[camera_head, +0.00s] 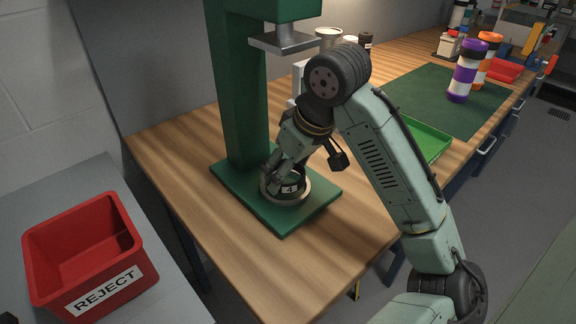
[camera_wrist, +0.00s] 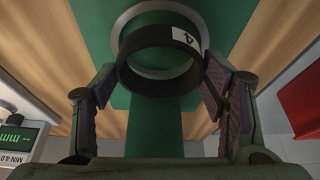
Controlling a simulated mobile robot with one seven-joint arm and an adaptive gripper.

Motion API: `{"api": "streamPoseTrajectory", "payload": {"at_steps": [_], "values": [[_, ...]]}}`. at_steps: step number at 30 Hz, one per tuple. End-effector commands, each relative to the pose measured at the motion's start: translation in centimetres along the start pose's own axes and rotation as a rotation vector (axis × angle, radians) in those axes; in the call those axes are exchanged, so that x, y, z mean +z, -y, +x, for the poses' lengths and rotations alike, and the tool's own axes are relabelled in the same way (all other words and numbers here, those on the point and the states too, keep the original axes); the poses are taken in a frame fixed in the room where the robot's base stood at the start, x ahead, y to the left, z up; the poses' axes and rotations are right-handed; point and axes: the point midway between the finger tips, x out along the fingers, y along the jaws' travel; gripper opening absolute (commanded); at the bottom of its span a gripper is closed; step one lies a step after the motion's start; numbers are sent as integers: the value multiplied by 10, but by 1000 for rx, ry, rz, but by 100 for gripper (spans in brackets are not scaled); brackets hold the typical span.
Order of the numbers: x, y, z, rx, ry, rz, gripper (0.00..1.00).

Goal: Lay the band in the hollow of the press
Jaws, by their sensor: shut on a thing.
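The band (camera_wrist: 148,40) is a dark ring with a white label marked 4. My gripper (camera_wrist: 160,82) is shut on it, one finger on each side. In the head view the band (camera_head: 291,187) is partly hidden by my gripper (camera_head: 284,177). The green press (camera_head: 243,90) stands on the bench, its grey ram head above and behind my gripper. Its hollow has a pale round rim (camera_head: 288,201) on the base plate. The band is over the hollow, within the rim's outline in the head view. I cannot tell whether it touches the bottom.
A red REJECT bin (camera_head: 95,262) stands on a grey surface at the left. A green tray (camera_head: 426,139) lies behind my arm. Purple (camera_head: 465,72) and orange (camera_head: 487,60) banded tubes stand on a dark green mat. A display (camera_wrist: 20,135) shows at the wrist view's left.

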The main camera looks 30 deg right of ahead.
Motion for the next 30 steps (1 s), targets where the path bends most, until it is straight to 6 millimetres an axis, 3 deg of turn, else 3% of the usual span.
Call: {"api": "streamPoseTrajectory", "payload": {"at_steps": [23,24,30], "values": [[8,0,19,0,0,1,41],[7,0,18,1,0,1,69],[7,0,18,0,0,0,82]]}}
